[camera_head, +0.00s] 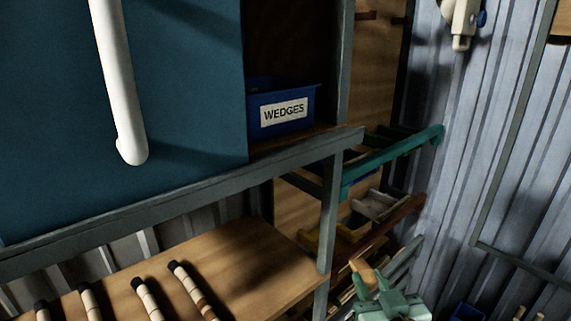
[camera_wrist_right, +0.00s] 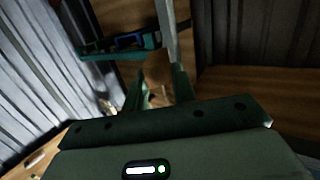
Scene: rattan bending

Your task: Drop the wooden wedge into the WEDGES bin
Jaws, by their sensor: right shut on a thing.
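The blue WEDGES bin (camera_head: 283,107) stands in an open compartment beside a large blue panel, its white label facing out. My right gripper (camera_head: 369,284) is low at the right of the head view, below and to the right of the bin and apart from it. It is shut on the wooden wedge (camera_head: 364,270), a small light-brown piece that sticks up past the fingers. In the right wrist view the wedge (camera_wrist_right: 157,72) sits between the two dark green fingers (camera_wrist_right: 158,90). My left gripper is not in view.
A grey frame rail (camera_head: 180,192) runs below the bin, with a grey post (camera_head: 329,225) under it. A teal bar (camera_head: 395,160) juts out to the right, above yellow and grey trays. Banded rods (camera_head: 190,290) lie on the wooden shelf. A white bar (camera_head: 117,80) stands before the blue panel.

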